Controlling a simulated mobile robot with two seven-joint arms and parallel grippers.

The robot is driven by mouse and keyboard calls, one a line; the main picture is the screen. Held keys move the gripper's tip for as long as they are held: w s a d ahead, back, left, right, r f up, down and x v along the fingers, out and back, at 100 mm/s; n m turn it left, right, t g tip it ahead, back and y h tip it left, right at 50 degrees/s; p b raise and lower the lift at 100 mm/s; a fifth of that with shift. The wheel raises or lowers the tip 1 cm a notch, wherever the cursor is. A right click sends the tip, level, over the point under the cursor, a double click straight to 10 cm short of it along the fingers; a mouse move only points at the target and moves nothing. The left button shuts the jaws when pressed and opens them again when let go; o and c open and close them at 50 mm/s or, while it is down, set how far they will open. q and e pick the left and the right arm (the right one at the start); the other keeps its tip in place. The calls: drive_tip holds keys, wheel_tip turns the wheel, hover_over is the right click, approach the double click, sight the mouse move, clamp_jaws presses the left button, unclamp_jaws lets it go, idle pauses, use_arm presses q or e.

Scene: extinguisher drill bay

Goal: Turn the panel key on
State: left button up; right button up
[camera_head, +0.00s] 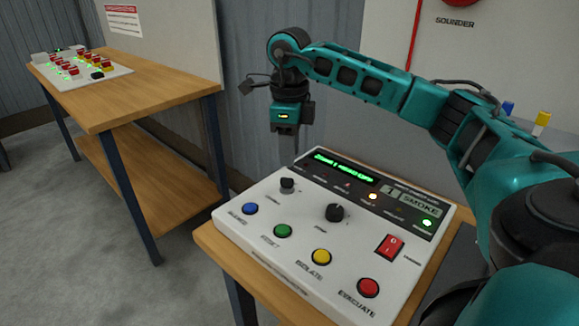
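The panel (310,260) is a white sloped control box on a wooden table at the lower right. A small dark switch (287,185) stands near its upper left; it looks like the key, but its label is too small to read and I cannot tell its setting. A larger black knob (335,212) sits right of it. My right gripper (286,130) hangs down in the air beyond the panel's far left corner, apart from the switch. Its fingertips are small and dark, so I cannot tell whether they are open. My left gripper is out of view.
Another wooden table (150,85) with a board of switches (110,74) stands left, across a floor gap.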

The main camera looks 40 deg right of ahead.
wheel_tip(320, 180, up, 6)
drive_tip(key=shift+r, duration=0.15)
idle(0.6)
